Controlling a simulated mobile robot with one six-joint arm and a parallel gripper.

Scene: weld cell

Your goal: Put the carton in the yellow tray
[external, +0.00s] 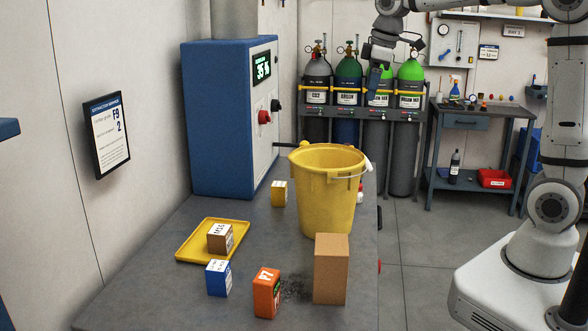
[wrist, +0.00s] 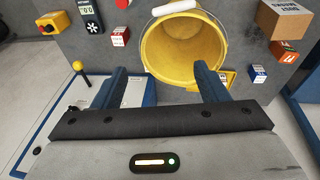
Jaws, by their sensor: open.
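A tall brown cardboard carton (external: 331,269) stands upright at the table's near right in the external view; it shows at the upper right in the wrist view (wrist: 285,18). The yellow tray (external: 190,256) lies flat at the left with a small brown labelled box (external: 220,238) in it. In the wrist view, a yellow patch beside the right finger may be the tray; I cannot tell. My gripper (external: 374,86) is raised beyond the bucket, well away from the carton. Its two fingers are apart and empty in the wrist view (wrist: 162,72).
A large yellow bucket (external: 326,205) stands between my gripper and the near boxes. A blue box (external: 218,278) and an orange box (external: 267,293) stand between tray and carton. A small yellow box (external: 279,193) and a blue-and-white cabinet (external: 218,120) are behind.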

